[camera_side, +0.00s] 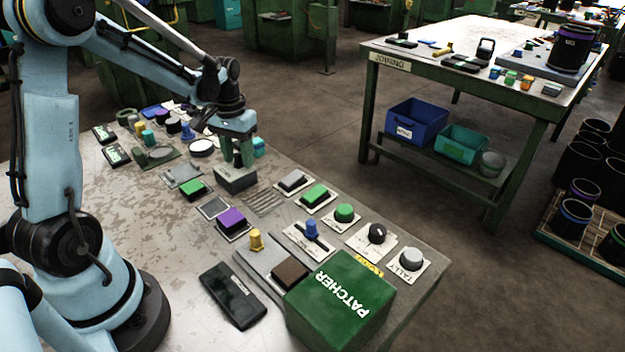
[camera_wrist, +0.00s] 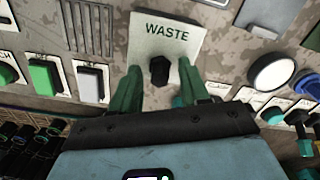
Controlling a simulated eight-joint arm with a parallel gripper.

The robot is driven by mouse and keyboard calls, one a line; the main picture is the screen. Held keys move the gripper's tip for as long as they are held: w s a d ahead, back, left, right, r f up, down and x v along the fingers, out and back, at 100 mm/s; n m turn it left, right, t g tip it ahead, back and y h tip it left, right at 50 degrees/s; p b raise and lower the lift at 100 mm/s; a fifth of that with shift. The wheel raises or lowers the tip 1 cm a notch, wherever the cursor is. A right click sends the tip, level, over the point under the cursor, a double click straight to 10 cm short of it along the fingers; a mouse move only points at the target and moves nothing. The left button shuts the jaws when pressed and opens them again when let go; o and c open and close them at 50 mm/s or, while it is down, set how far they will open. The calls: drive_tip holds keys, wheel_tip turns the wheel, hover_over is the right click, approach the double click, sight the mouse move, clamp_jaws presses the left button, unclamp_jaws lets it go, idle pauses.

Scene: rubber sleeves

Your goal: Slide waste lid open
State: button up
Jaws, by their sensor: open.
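The waste lid (camera_wrist: 166,32) is a pale grey plate marked WASTE, with a small black knob (camera_wrist: 159,70) standing on it. My gripper (camera_wrist: 158,76) is open, its two green fingers on either side of the knob, with a visible gap on each side. In the side view my gripper (camera_side: 237,160) points down over a grey block-like housing (camera_side: 236,181), which appears to be the waste unit. The knob is hidden there by the fingers. I cannot tell how far the fingertips are above the lid. The lid appears to cover its opening.
A slatted grille (camera_side: 263,202) lies beside the waste unit. Green and purple buttons (camera_side: 231,217) stand close by, and a white round button (camera_side: 202,147) sits behind. The green PATCHER box (camera_side: 341,300) is at the bench's front end.

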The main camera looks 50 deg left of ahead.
clamp_jaws()
drive_tip(key=shift+w, duration=0.15)
drive_tip(key=w, duration=0.6)
drive_tip(key=shift+w, duration=0.2)
unclamp_jaws()
wheel_tip(320, 180, up, 12)
idle(0.7)
